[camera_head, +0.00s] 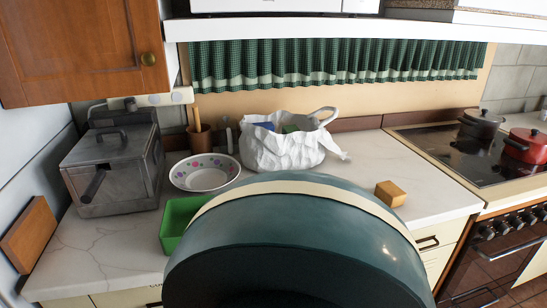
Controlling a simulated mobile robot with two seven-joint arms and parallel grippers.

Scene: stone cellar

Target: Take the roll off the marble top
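The marble top (110,232) is a pale, veined counter running across the view. A small golden-brown, block-shaped thing (390,193) sits on its right part, away from the other items. I cannot tell whether this is the roll; nothing else in view looks clearly like one. The front middle of the marble top is hidden from view. Neither of my grippers shows.
A grey metal appliance (108,165), a patterned bowl (204,172), a green container (176,220) and a filled white bag (283,152) stand on the counter. At right, a red pot (527,146) and a dark pot (481,124) are on the stove (440,148).

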